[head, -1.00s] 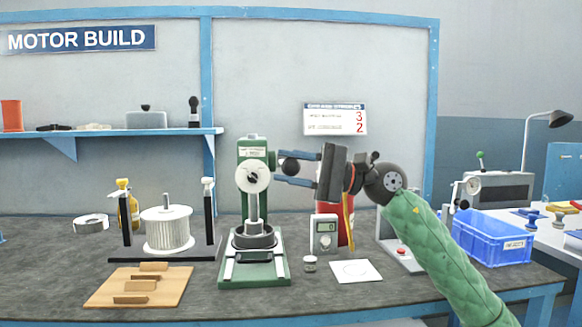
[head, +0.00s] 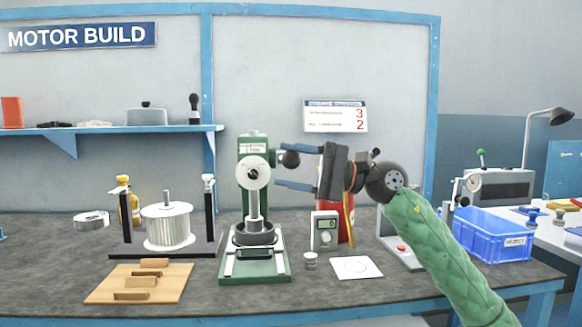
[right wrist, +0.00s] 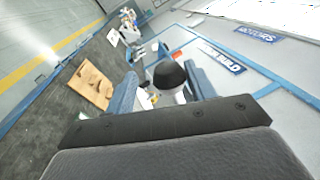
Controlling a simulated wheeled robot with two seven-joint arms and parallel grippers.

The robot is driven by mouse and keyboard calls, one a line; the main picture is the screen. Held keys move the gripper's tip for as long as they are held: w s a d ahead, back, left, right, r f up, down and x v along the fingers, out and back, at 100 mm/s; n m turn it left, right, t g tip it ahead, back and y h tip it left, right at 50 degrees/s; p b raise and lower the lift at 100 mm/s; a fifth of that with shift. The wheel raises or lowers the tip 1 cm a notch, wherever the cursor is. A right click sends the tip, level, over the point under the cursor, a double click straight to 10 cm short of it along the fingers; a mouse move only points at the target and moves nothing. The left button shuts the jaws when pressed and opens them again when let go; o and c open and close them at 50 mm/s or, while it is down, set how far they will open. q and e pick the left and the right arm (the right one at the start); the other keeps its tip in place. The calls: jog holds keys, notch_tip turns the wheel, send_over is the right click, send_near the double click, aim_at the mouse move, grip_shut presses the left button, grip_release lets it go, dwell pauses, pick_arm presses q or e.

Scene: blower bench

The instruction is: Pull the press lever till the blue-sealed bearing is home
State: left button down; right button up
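The green arbor press (head: 254,270) stands mid-bench, with a white round hub (head: 253,173) on its front. Its lever ends in a black ball knob (head: 291,159). The ram (head: 254,205) reaches down into a dark round housing (head: 255,236). No blue-sealed bearing can be made out there. My right gripper (head: 281,167) is open, its blue fingers apart around the knob. My left gripper is not in view.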

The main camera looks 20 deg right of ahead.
jog(key=v, duration=0.7)
jog(key=shift+d+f, duration=0.15)
jog(key=shift+d, duration=0.15)
jog(key=shift+s, duration=0.1)
